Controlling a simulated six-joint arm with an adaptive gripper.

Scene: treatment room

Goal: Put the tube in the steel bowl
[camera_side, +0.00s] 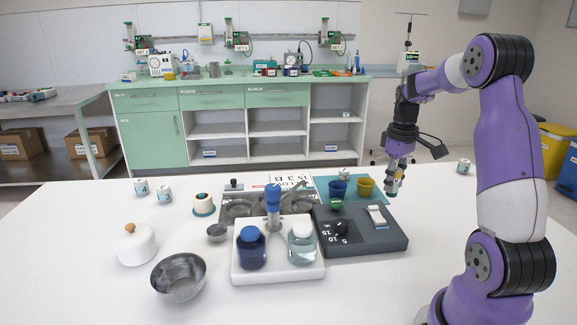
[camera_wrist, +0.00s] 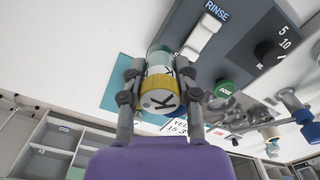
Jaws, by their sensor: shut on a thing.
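In the wrist view my gripper (camera_wrist: 158,75) has a finger on each side of the tube (camera_wrist: 160,102), which shows a yellow band, a white part with a dark "K", and a teal part. The steel bowl (camera_side: 179,278) stands at the front left of the table, far from my gripper, and looks empty. It is not in the wrist view.

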